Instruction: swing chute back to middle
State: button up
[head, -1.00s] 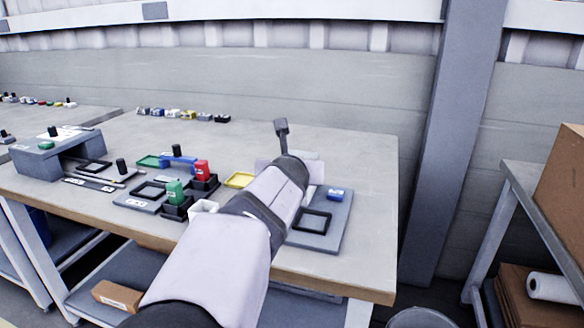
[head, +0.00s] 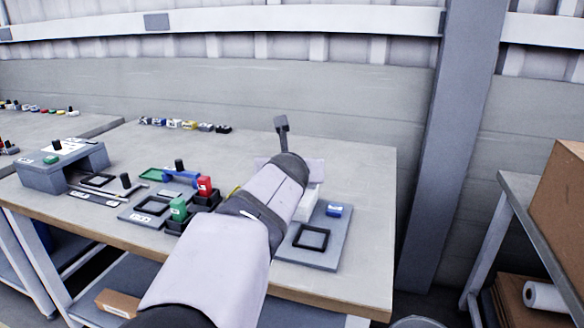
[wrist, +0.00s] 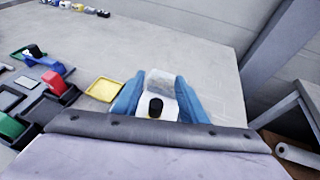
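I cannot tell for certain which part is the chute. A blue bridge-like piece (head: 182,175) with a black knob (head: 179,164) stands among the fixtures left of my arm; it also shows at the left edge of the wrist view (wrist: 36,62). In the wrist view, two blue pieces that look like my gripper's fingers (wrist: 158,100) flank a white part with a black knob (wrist: 155,107). Whether they touch it is unclear. In the head view my arm hides the fingertips. A white block (head: 312,200) shows just right of the arm.
A green block (head: 178,209) and a red block (head: 205,186) stand in black holders left of my arm. A yellow tray (wrist: 103,90) is left of the gripper. A grey board (head: 336,235) with a black frame (head: 311,237) and a blue block (head: 334,210) lies right.

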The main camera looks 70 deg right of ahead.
jog(key=shift+r+p, duration=1.45)
jog(key=shift+r, duration=1.05)
